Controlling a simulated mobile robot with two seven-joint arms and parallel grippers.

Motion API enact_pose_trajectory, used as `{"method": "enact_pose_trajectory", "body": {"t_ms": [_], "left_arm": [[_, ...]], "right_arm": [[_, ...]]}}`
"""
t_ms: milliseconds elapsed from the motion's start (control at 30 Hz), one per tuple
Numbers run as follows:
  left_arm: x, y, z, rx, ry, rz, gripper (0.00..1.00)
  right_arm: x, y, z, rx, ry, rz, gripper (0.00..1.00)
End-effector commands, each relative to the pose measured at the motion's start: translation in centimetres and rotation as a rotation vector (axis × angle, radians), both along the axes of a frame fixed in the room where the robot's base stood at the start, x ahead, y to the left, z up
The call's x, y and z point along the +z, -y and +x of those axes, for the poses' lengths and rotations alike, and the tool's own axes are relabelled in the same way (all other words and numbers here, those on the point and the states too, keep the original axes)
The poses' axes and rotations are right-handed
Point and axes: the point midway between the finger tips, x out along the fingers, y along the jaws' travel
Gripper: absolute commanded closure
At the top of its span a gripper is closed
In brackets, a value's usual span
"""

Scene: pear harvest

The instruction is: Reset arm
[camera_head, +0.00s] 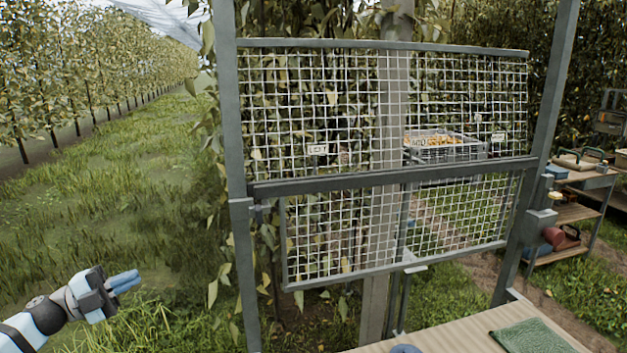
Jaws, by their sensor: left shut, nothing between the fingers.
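My left gripper (125,281) shows at the lower left, with its arm coming in from the left edge. Its blue fingers lie together and hold nothing. It is over the grass, left of the metal frame and apart from everything. My right gripper is not in this view.
A grey frame with wire mesh panels (395,232) stands in front of me. A crate with orange-yellow fruit (446,147) is behind the mesh. A wooden surface (440,340) with a green cloth (535,337) is at the bottom right. A shelf cart (575,213) stands at right. Grass at left is open.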

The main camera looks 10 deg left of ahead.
Motion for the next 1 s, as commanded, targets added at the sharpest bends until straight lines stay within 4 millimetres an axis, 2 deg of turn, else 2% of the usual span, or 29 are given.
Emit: {"method": "enact_pose_trajectory", "body": {"t_ms": [33, 167, 267, 300, 400, 500, 600, 733, 833, 1000], "left_arm": [[-2.2, 1.3, -0.4, 0.042, -0.047, -0.072, 1.00], [-8.8, 4.9, -2.0, 0.192, -0.206, -0.262, 1.00], [-14.5, 8.7, -4.4, 0.329, -0.383, -0.410, 1.00], [-16.7, 10.3, -5.7, 0.382, -0.463, -0.463, 1.00], [-21.6, 14.9, -9.4, 0.503, -0.674, -0.573, 1.00], [-25.2, 19.6, -13.4, 0.594, -0.881, -0.653, 1.00], [-27.4, 23.7, -17.0, 0.653, -1.060, -0.704, 1.00], [-28.7, 27.5, -20.0, 0.689, -1.216, -0.738, 1.00], [-29.1, 28.8, -21.2, 0.699, -1.275, -0.747, 1.00], [-29.3, 29.2, -21.5, 0.703, -1.292, -0.748, 1.00]], "right_arm": [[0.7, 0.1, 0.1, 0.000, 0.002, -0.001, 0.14], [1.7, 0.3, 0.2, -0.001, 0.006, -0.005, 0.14], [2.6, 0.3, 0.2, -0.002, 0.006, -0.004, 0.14], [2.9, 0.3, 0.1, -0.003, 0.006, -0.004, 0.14], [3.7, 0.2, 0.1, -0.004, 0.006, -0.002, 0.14], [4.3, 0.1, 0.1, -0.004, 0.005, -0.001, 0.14], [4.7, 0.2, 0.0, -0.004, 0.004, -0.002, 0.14], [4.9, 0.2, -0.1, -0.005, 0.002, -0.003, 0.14], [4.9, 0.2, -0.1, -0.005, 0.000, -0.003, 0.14], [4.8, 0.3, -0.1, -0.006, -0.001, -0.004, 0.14]]}}
